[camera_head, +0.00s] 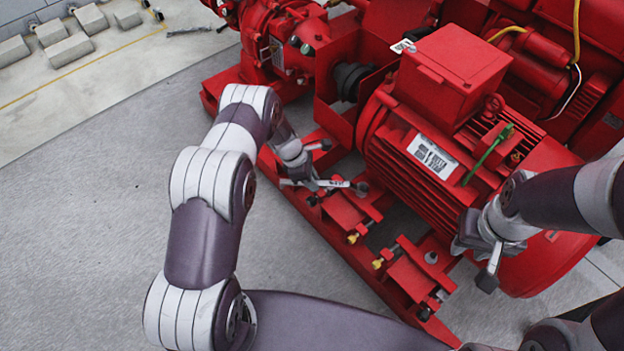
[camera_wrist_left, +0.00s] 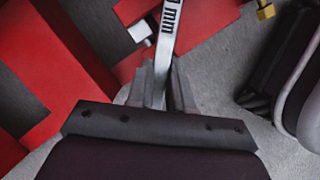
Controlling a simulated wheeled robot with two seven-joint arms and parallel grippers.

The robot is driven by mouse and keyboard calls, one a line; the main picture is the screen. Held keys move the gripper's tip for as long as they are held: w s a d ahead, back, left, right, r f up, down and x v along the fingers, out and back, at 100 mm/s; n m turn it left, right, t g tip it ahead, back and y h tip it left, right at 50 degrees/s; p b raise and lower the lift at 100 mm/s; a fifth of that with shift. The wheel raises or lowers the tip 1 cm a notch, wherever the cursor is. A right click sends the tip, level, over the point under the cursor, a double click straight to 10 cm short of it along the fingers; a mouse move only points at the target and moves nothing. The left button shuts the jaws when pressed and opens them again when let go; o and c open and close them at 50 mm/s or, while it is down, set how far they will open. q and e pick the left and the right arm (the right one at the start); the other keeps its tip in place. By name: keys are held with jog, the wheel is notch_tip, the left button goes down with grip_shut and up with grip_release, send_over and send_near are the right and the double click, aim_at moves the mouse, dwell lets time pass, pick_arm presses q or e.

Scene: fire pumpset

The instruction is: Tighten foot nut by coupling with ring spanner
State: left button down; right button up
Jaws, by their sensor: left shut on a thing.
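My left gripper (camera_head: 312,178) is shut on the ring spanner (camera_head: 332,184), a pale metal bar with dark size marking, low beside the motor's coupling-end foot. In the left wrist view the spanner (camera_wrist_left: 168,38) rises from between the fingers (camera_wrist_left: 162,92) and runs out of the top edge, so its far end is hidden there. In the head view its right end is at or beside a dark foot nut (camera_head: 362,188); I cannot tell whether the ring is around it. My right gripper (camera_head: 477,261) appears open and empty, in front of the motor's near end.
The red motor (camera_head: 405,165) with its terminal box (camera_head: 452,70) stands on the red base frame (camera_head: 318,226). The coupling (camera_head: 350,78) is behind my left gripper. Brass adjusting bolts (camera_head: 378,264) and another foot (camera_head: 420,275) lie nearer. The grey floor (camera_head: 90,240) at left is clear.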

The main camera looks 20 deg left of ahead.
pick_arm(q)
jog(key=shift+r+p, duration=1.3)
jog(key=shift+r, duration=0.6)
